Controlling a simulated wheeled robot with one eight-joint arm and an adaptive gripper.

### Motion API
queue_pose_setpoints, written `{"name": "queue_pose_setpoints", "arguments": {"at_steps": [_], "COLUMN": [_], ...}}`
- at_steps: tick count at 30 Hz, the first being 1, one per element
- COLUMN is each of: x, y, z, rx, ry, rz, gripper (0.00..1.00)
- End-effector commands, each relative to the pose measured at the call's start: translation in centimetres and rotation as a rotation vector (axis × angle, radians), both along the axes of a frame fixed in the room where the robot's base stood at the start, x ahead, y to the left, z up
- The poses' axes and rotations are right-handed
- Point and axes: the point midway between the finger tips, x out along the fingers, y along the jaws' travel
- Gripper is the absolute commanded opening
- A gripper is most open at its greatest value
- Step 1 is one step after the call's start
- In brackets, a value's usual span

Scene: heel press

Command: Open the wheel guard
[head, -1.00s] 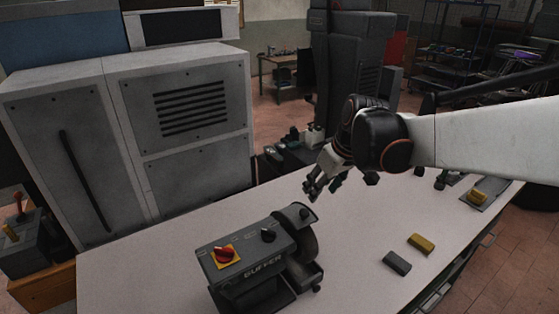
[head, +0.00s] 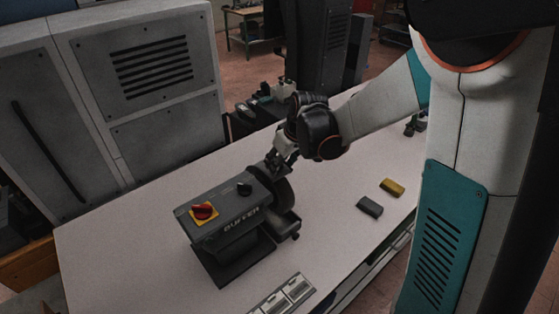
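The grey buffer (head: 232,222) stands on the white table, with a red rotary switch (head: 203,211) on a yellow plate and a black knob (head: 244,188) on top. Its dark wheel (head: 285,196) is at the right end. The wheel guard over the wheel is mostly hidden behind my gripper. My gripper (head: 274,166) is at the top of the wheel end, fingers pointing down at the guard. Whether the fingers touch or grip the guard cannot be made out at this size.
A grey block (head: 369,206) and a yellow block (head: 392,187) lie on the table (head: 130,240) right of the buffer. A metal tray-like piece (head: 284,295) is at the front edge. A large grey cabinet (head: 150,90) stands behind at left.

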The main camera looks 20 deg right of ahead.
Motion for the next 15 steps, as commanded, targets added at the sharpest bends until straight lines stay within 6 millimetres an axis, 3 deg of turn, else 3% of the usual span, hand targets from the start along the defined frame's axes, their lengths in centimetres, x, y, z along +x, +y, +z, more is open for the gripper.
{"name": "queue_pose_setpoints", "arguments": {"at_steps": [11, 15], "x": [0.14, 0.13], "y": [0.08, 0.08], "z": [-0.4, -0.39], "rx": [0.0, 0.0], "ry": [0.0, 0.0], "rz": [0.0, 0.0], "gripper": [0.46, 0.15]}}
